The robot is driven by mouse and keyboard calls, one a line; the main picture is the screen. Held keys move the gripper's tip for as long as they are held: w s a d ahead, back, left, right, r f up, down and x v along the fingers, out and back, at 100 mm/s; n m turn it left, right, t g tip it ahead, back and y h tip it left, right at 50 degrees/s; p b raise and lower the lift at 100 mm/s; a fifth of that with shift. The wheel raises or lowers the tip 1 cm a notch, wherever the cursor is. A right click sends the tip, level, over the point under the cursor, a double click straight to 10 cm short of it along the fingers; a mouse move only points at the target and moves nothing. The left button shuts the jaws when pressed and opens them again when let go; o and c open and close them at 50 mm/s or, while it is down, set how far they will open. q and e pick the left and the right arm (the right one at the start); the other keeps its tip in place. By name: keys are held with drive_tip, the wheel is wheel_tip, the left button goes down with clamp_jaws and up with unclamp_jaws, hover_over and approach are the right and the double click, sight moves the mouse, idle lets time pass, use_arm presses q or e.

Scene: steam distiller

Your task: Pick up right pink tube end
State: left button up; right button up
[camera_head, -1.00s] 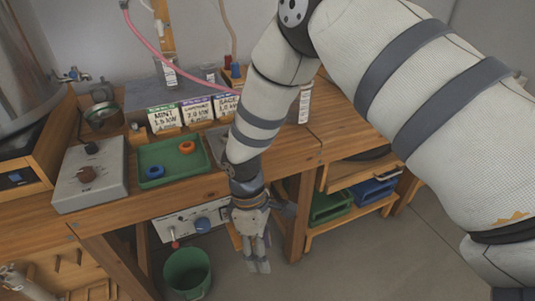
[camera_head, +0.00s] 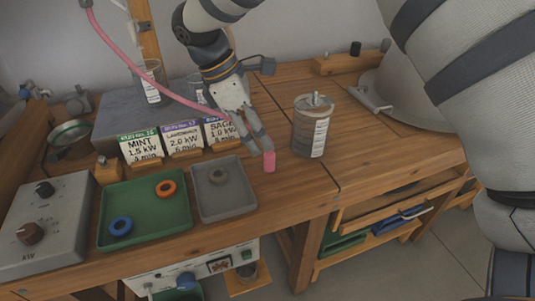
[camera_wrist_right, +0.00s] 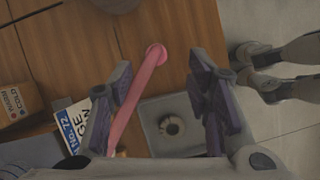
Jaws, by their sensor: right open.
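The pink tube (camera_head: 150,70) hangs in from the upper left of the head view and passes behind my right gripper (camera_head: 259,147). Its pink end (camera_head: 269,162) shows just at the fingertips, over the wooden bench. In the right wrist view the tube end (camera_wrist_right: 156,54) lies between the spread fingers of my right gripper (camera_wrist_right: 160,70), near their tips. The tube runs from there down to the lower left, beside the left finger. The fingers are open, and I see no grip on the tube. My left gripper is not in view.
A lidded metal canister (camera_head: 311,128) stands right of the gripper. A grey tray (camera_head: 222,202) and a green tray (camera_head: 145,232) holding blue and orange rings lie in front. Label cards (camera_head: 183,140) stand left. The bench between canister and grey tray is mostly clear.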

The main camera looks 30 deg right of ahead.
sight(268, 153)
drive_tip(key=x, duration=0.7)
drive_tip(key=shift+w+f, duration=0.15)
drive_tip(key=shift+w, duration=0.15)
clamp_jaws()
